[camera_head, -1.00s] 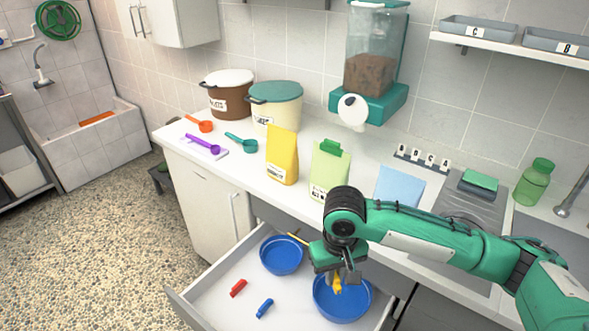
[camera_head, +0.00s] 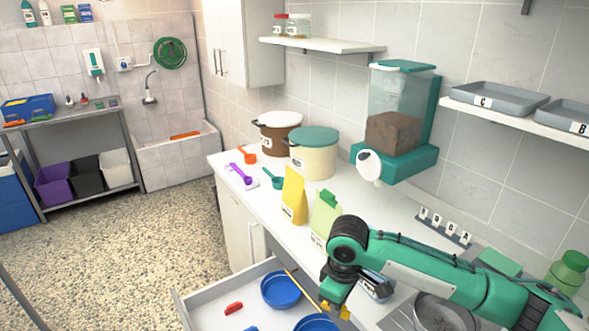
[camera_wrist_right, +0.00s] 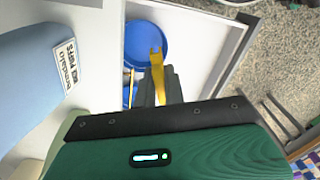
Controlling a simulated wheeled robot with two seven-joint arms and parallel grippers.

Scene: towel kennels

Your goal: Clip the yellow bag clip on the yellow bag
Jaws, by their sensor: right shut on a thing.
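The yellow bag (camera_head: 293,197) stands upright on the white counter, left of a light green bag. My right gripper (camera_head: 337,301) is shut on the yellow bag clip (camera_head: 335,312), above the open drawer near the counter's front edge. The clip (camera_wrist_right: 157,72) also shows beyond the dark fingers of the right gripper (camera_wrist_right: 157,88) in the right wrist view. The gripper and clip are apart from the yellow bag, to its lower right in the head view. My left gripper is not in view.
The light green bag (camera_head: 323,215) with a green clip stands between the yellow bag and my right arm. A blue bag (camera_wrist_right: 38,80) is mostly hidden behind the arm in the head view. The drawer holds blue bowls (camera_head: 281,290) and a red clip (camera_head: 233,308).

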